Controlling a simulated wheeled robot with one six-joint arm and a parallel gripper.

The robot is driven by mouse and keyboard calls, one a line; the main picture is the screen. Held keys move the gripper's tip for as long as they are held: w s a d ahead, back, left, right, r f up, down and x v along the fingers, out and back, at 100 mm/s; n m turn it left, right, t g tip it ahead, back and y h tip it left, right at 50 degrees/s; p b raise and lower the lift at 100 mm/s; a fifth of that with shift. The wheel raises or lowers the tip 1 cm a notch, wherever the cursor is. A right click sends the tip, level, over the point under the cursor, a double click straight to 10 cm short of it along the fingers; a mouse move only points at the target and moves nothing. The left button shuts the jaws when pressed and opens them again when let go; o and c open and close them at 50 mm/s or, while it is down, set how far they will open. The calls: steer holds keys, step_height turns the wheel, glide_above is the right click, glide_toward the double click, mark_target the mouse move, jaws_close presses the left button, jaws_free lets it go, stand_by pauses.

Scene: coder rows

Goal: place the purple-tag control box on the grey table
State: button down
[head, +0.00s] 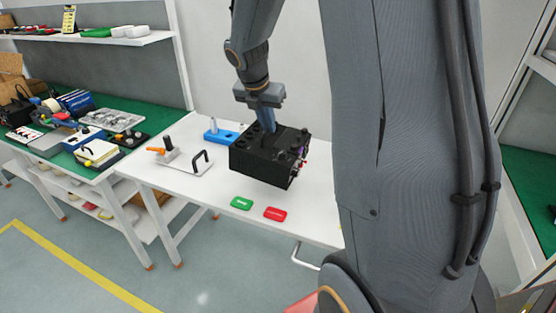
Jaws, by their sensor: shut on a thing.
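A black control box (262,165) is over the pale grey-white table (222,188) in the middle of the head view. A small purple mark shows near its right end, beside small red parts. My gripper (267,125) comes down from above and is shut on the top of the control box. The fingertips are partly hidden at the box top. The box looks roughly level; I cannot tell whether its underside touches the table.
Green (241,203) and red (275,214) tags lie at the front edge. A cluttered green bench (85,120) adjoins at left. My arm hides the table's right part.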

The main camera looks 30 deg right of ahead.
mark_target(268, 150)
steer(key=shift+w+f, duration=0.2)
steer(key=shift+f, duration=4.7)
steer(key=c, duration=1.8)
jaws_free()
steer(key=shift+s+f, duration=0.1)
steer(key=shift+s, duration=0.05)
steer(key=shift+c, duration=0.2)
